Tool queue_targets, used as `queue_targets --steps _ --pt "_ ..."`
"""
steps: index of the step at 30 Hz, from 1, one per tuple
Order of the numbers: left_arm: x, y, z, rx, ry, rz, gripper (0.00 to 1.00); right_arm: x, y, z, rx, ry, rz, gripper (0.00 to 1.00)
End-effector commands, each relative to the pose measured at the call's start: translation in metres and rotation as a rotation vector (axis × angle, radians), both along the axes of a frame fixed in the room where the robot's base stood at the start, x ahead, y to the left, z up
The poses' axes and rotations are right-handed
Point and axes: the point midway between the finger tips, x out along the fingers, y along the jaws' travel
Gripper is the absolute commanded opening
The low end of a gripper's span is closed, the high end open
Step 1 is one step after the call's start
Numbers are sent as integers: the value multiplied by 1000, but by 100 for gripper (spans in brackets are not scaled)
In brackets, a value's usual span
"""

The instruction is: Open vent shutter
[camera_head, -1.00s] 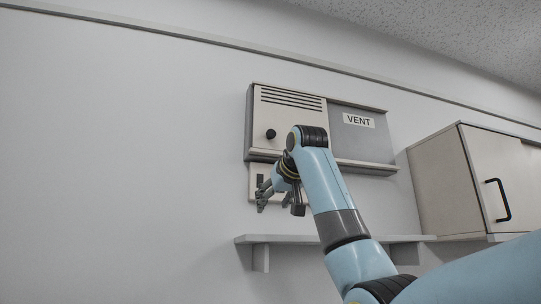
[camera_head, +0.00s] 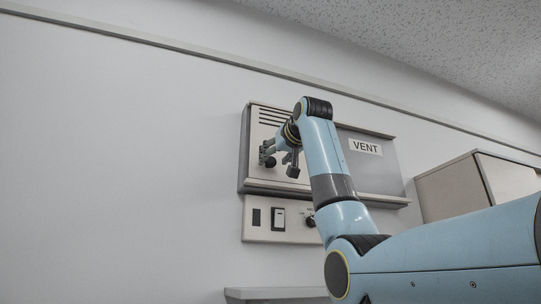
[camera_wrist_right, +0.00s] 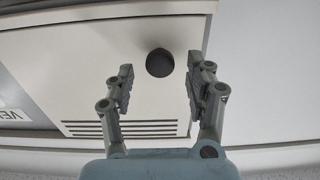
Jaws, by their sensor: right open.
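The vent unit on the wall has a cream shutter panel (camera_head: 262,135) with dark slots at its left and a grey part marked VENT (camera_head: 365,147) at its right. The shutter's round black knob (camera_wrist_right: 159,63) shows clearly in the right wrist view. My right gripper (camera_head: 279,163) is in front of the shutter's left part, and its fingers partly cover the knob in the head view. In the right wrist view the open fingers (camera_wrist_right: 166,75) stand apart on either side of the knob, with gaps on both sides. My left gripper is not in view.
Below the vent is a switch panel (camera_head: 257,234) with a rocker switch (camera_head: 278,218) and a knob beside my arm. A shelf (camera_head: 270,294) lies lower down. A cabinet (camera_head: 452,187) hangs at the right. The wall to the left is bare.

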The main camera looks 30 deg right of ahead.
Motion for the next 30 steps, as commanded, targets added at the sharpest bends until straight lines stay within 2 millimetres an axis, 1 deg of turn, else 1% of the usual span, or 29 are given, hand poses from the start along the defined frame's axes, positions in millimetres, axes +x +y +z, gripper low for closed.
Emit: queue_targets --steps 1,4,7,10,13,17,20,24,27,30 --pt "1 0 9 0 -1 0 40 9 -2 3 1 4 0 54" --pt "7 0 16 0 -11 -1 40 22 -5 3 0 2 0 54" --pt "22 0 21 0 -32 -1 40 30 -7 2 0 1 0 54" --pt "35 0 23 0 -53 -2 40 34 -8 0 0 1 0 54" --pt "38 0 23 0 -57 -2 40 35 -8 -1 0 0 0 54" --pt "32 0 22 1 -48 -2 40 35 -8 -1 0 0 0 54" --pt "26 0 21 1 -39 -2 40 35 -8 -1 0 0 0 42" --pt "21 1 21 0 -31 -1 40 35 -8 -1 0 0 0 24" --pt "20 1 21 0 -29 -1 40 34 -8 -1 0 0 1 11" --pt "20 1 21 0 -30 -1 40 34 -8 -1 0 0 1 0"
